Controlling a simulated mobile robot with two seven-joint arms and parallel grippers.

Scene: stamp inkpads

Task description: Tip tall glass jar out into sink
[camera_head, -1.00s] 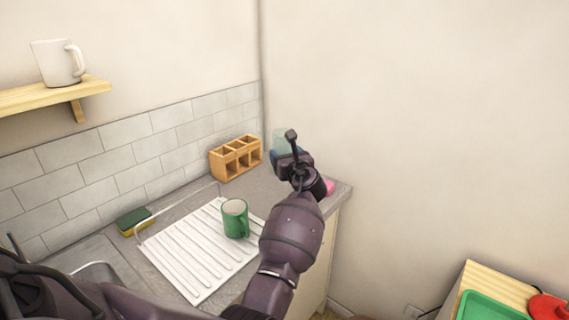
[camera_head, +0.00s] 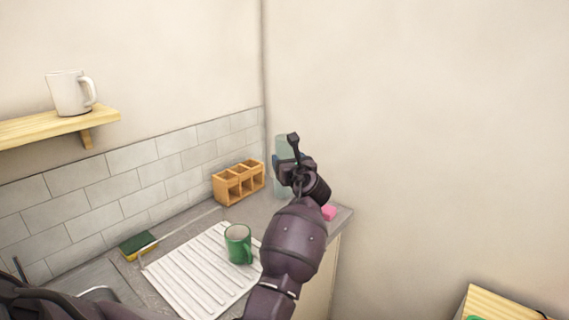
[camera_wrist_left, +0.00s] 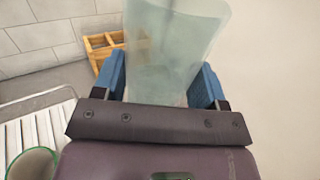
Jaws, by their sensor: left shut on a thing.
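The tall glass jar (camera_wrist_left: 170,50) is clear, pale green glass. In the left wrist view it stands between the two blue finger pads of my left gripper (camera_wrist_left: 160,85), which is shut on it. In the head view the jar (camera_head: 282,150) shows only in part behind the left gripper (camera_head: 287,165), at the far right end of the counter. Its base and contents are hidden or unclear. The sink (camera_head: 97,293) shows only as a bit of metal rim at the lower left, mostly behind my arm. My right gripper is not in view.
A wooden compartment holder (camera_head: 238,184) is by the tiled wall. A green and yellow sponge (camera_head: 138,246) lies left of the drainboard. A pink item (camera_head: 329,212) is near the counter's right edge.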

